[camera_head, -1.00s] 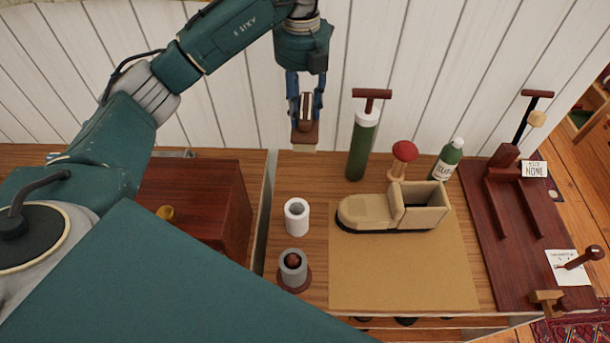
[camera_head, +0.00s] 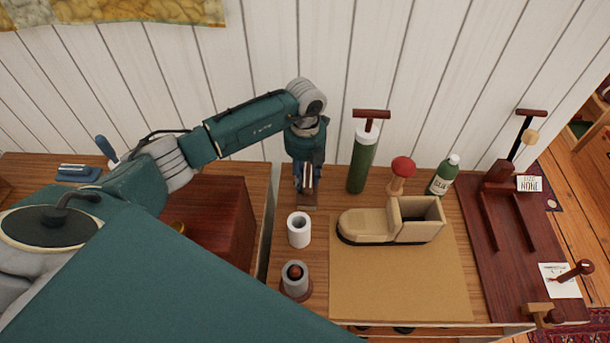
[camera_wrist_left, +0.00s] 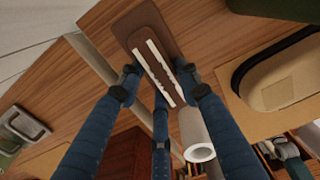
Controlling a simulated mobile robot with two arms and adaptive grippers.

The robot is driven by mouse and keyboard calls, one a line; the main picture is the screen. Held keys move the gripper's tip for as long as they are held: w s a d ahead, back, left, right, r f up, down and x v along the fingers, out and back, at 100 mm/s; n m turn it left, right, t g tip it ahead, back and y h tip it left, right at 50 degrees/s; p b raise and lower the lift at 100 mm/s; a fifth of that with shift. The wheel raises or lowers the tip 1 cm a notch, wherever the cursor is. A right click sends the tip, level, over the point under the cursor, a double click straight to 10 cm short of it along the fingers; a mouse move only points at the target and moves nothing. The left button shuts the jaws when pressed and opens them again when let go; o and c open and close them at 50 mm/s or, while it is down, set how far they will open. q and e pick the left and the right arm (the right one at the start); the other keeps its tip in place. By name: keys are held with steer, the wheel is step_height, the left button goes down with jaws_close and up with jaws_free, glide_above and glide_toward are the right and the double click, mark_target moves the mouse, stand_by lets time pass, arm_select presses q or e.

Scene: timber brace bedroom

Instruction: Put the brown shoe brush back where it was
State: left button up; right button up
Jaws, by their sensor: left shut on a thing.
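The brown shoe brush (camera_head: 308,201) is upright in my left gripper (camera_head: 305,181), at the back left of the wooden table, behind the white roll. The gripper's blue fingers are shut around its upper part. In the left wrist view the brush (camera_wrist_left: 140,22) shows a dark brown body with pale strips, with the fingers (camera_wrist_left: 158,82) around it. The brush's lower end is at or just above the tabletop; I cannot tell whether it touches.
A white roll (camera_head: 299,231) and a grey cup (camera_head: 296,279) stand in front of the brush. A green pump (camera_head: 361,160) stands close to its right. A beige boot-shaped form (camera_head: 372,225) rests on the tan mat (camera_head: 400,285). Behind is a white plank wall (camera_head: 400,60).

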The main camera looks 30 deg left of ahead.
mark_target(305, 176)
arm_select(q)
steer(key=shift+f, duration=0.5)
steer(key=shift+f, duration=0.1)
steer(key=o, duration=1)
steer(key=shift+r, duration=0.45)
steer(key=shift+r+b, duration=1.95)
steer(key=shift+r, duration=3.75)
